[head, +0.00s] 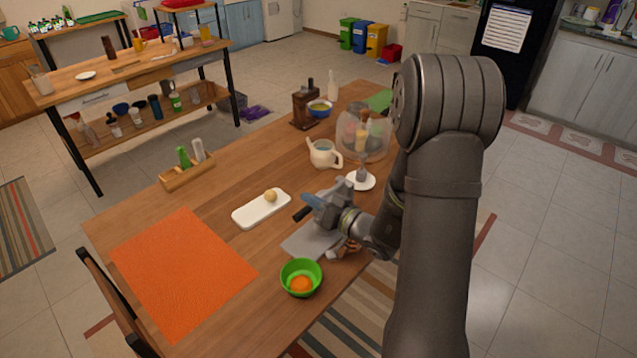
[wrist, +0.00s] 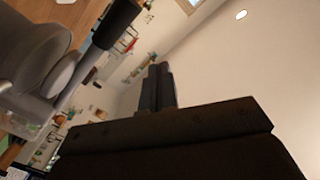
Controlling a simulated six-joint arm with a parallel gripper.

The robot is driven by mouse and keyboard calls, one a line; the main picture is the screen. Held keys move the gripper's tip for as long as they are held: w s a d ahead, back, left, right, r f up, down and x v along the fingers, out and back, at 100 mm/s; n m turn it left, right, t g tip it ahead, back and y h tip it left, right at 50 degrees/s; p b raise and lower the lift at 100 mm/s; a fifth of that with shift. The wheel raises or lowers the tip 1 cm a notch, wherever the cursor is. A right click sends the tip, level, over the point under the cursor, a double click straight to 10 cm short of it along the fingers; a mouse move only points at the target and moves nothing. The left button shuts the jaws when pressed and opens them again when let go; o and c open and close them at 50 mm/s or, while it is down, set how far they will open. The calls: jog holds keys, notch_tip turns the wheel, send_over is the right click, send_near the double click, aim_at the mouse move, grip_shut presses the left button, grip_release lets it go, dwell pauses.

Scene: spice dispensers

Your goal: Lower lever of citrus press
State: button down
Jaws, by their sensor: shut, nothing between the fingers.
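The grey citrus press (head: 308,241) stands near the right edge of the wooden table, partly hidden behind my arm and gripper. Its black lever handle (head: 302,213) sticks out to the left in the head view. In the wrist view the press's rounded grey body (wrist: 35,60) fills the left side, and its grey lever ends in the black handle (wrist: 117,24). My gripper (head: 312,201) is over the press, close beside the handle. Its dark fingers (wrist: 158,88) are together and empty, apart from the handle in the wrist view. I cannot tell the lever's exact angle.
A green bowl (head: 301,267) holding an orange thing stands in front of the press. A white tray (head: 246,214) with a round yellowish item lies to its left. A cream pitcher (head: 323,154) and a clear-domed stand (head: 361,181) are behind. The orange mat (head: 180,275) area is clear.

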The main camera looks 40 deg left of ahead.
jog(key=shift+s+f, duration=0.3)
jog(key=shift+f, duration=0.8)
jog(key=shift+s+f, duration=0.25)
jog(key=shift+f, duration=0.8)
jog(key=shift+s+f, duration=0.1)
jog(key=d+r, duration=0.5)
jog(key=d, duration=0.5)
jog(key=shift+d, duration=0.4)
jog(key=shift+a, duration=0.15)
jog(key=a+f, duration=0.4)
jog(key=a, duration=0.6)
jog(key=shift+a+f, duration=0.2)
jog(key=shift+a, duration=0.05)
